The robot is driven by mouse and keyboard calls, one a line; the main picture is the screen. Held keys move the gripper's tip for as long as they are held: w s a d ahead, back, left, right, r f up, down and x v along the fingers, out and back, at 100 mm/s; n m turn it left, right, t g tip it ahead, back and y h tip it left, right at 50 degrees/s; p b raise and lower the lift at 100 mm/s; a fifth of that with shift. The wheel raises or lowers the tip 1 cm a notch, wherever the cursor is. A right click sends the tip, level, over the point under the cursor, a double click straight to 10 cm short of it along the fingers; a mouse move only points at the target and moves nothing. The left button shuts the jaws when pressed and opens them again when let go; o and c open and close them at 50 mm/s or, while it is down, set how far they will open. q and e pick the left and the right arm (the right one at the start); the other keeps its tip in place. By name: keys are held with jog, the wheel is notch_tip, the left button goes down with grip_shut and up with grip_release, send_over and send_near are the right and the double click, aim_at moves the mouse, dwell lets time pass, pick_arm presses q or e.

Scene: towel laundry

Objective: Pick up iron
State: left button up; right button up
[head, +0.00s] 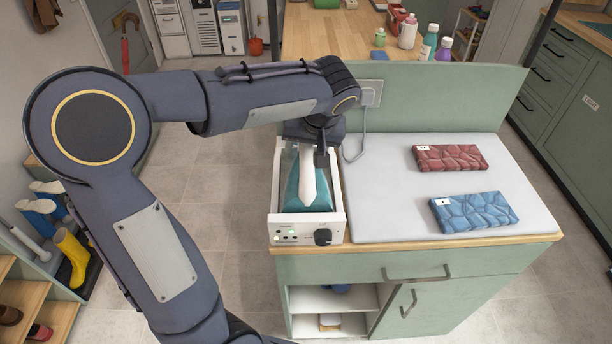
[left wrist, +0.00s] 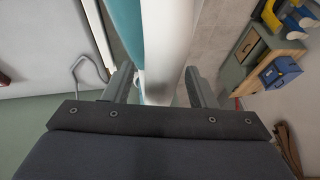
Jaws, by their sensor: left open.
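The iron (head: 306,190) has a teal body and a white handle. It sits in a white station (head: 308,229) with a dial at the left end of the counter. My left gripper (head: 322,154) is over the far end of the iron, at its handle. In the left wrist view the white handle (left wrist: 166,45) runs between the two open fingers of my left gripper (left wrist: 166,88), with the teal body (left wrist: 126,25) beside it. The jaws are open around the handle, not closed on it. My right gripper is not in view.
A red folded cloth (head: 449,158) and a blue one (head: 473,212) lie on the grey ironing pad (head: 385,205) to the right. A cord runs to a wall outlet (head: 370,93) on the green back panel (head: 440,100). Bottles (head: 408,32) stand on the wooden table behind.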

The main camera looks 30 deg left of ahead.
pick_arm(q)
grip_shut()
dwell(1.3)
jog(key=shift+w+r, duration=0.1)
jog(key=shift+r, duration=0.05)
